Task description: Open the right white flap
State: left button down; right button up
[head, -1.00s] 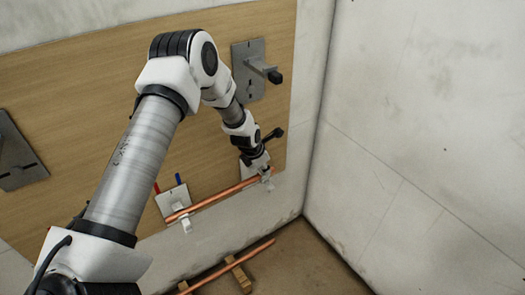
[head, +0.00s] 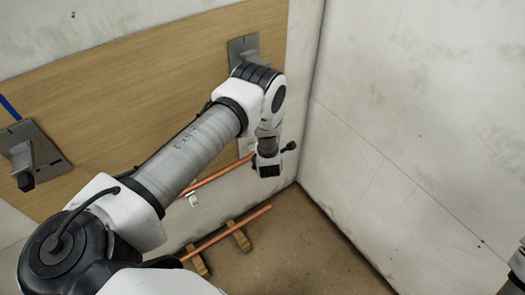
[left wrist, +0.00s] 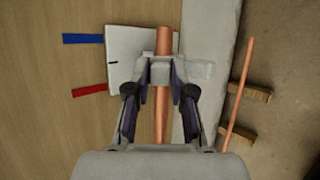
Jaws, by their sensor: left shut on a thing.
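In the left wrist view, the right white flap (left wrist: 159,74) sits between my left fingertips (left wrist: 161,82), across the copper pipe (left wrist: 162,115) near its end. The fingers are shut on the flap. I cannot tell how far it is swung. Behind it is a white plate (left wrist: 126,50) with a blue tab (left wrist: 83,38) and a red tab (left wrist: 90,89). In the head view, my left wrist hides the fingertips and this flap. The pipe (head: 215,174) runs left from there, past the left white clip (head: 193,200).
A lower copper pipe (head: 235,229) lies on wooden blocks (head: 240,238) on the floor. Grey brackets stand on the wooden board at the upper middle (head: 240,48) and left (head: 30,150). A bare wall (head: 415,110) closes the right side.

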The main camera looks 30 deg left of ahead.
pick_arm(q)
jog(key=shift+s+d+f+m+t+y+b, duration=0.2)
jog(key=shift+d+f+m+t+y+b, duration=0.25)
jog(key=shift+t+y+b, duration=0.9)
jog(key=shift+s+d+f+m+t+y+b, duration=0.3)
jog(key=shift+f+y+b, duration=0.4)
jog(key=shift+b, duration=1.4)
jog(key=shift+s+d+f+m+t+y+b, duration=0.1)
jog(key=shift+d+f+m+t+y+b, duration=0.45)
jog(key=shift+y+b, duration=0.95)
jog(key=shift+a+r+h, duration=0.2)
jog(key=shift+a+h, duration=0.05)
